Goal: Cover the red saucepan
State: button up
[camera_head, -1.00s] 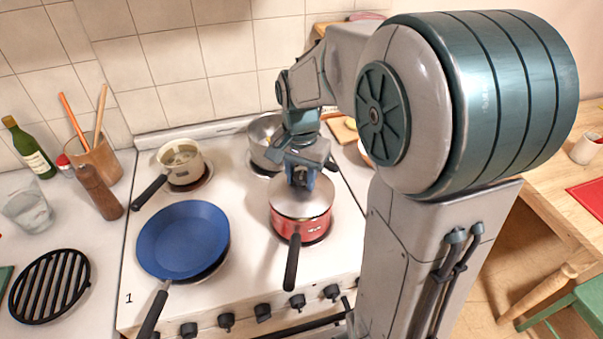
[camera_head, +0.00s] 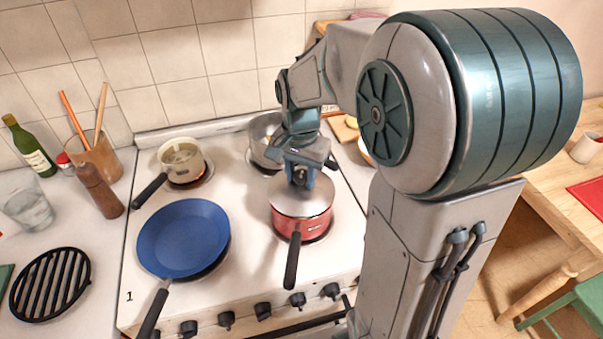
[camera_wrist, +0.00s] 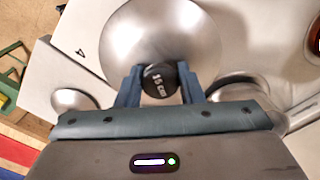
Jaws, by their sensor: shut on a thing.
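The red saucepan (camera_head: 306,225) stands on the front right of the stove, its black handle (camera_head: 292,262) pointing to the front. A silvery lid (camera_head: 305,203) lies over its top and looks about level; whether it is fully seated all round I cannot tell. My gripper (camera_head: 300,184) is directly above the lid, pointing down. The lid hides the pan's inside.
A blue frying pan (camera_head: 183,238) sits front left on the stove. A cream pot (camera_head: 182,162) is back left, and a steel pan (camera_head: 262,135) is back right, close behind my gripper. A pepper mill (camera_head: 98,190) stands on the left counter.

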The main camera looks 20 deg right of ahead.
jog(key=shift+f+b, duration=0.4)
jog(key=shift+f, duration=0.15)
dwell(1.1)
jog(key=o, duration=1.7)
jog(key=shift+r+p, duration=2.8)
jog(key=shift+r, duration=0.75)
